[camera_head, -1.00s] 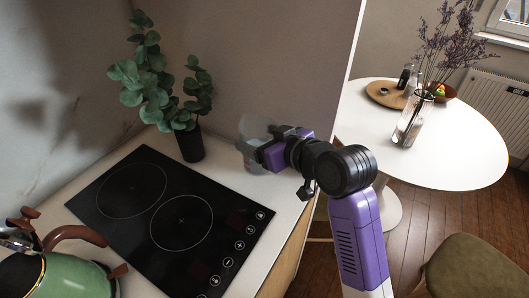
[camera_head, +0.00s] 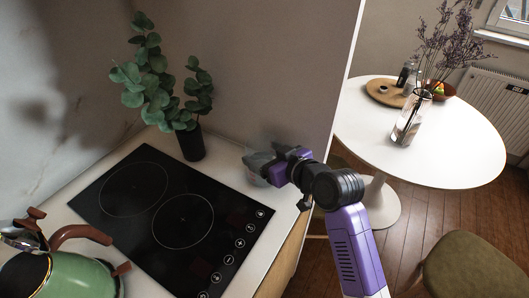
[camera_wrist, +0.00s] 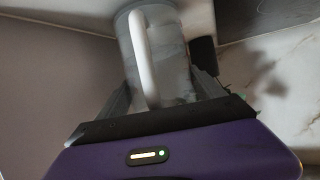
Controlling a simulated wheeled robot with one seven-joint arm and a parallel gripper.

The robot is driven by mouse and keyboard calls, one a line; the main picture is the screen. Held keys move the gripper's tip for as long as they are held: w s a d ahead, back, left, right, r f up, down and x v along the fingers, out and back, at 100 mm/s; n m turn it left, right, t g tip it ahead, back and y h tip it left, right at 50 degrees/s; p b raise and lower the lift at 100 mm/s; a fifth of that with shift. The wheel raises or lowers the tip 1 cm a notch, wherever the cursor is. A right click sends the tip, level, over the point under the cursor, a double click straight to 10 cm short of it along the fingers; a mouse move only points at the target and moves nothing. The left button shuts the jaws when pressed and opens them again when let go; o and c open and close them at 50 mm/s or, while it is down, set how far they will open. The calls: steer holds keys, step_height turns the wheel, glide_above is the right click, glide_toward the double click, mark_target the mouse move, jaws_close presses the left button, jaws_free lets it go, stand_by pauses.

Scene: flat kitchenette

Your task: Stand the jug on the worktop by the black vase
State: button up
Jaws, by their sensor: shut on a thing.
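The jug (camera_head: 256,180) is translucent and pale, at the right end of the worktop (camera_head: 225,158). In the wrist view the jug (camera_wrist: 180,60) is between my fingers, its white handle facing the camera. My gripper (camera_head: 264,164) is shut on it and partly hides it in the head view. The black vase (camera_head: 191,143) with green leafy stems stands upright on the worktop, left of the jug with a gap between them. The jug is low over or on the worktop; I cannot tell whether its base touches.
A black hob (camera_head: 170,215) lies in the worktop in front of the vase. A green kettle (camera_head: 80,275) is at the lower left. A wall stands behind the vase and jug. A white round table (camera_head: 450,150) with a glass vase is to the right, and a chair (camera_head: 470,265) is below it.

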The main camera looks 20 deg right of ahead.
steer(key=shift+f, duration=0.1)
steer(key=o, duration=1.8)
steer(key=shift+s+r, duration=0.1)
steer(key=shift+r, duration=0.1)
steer(key=b+v, duration=0.1)
steer(key=v, duration=1)
steer(key=shift+s, duration=0.4)
steer(key=shift+d+r, duration=0.1)
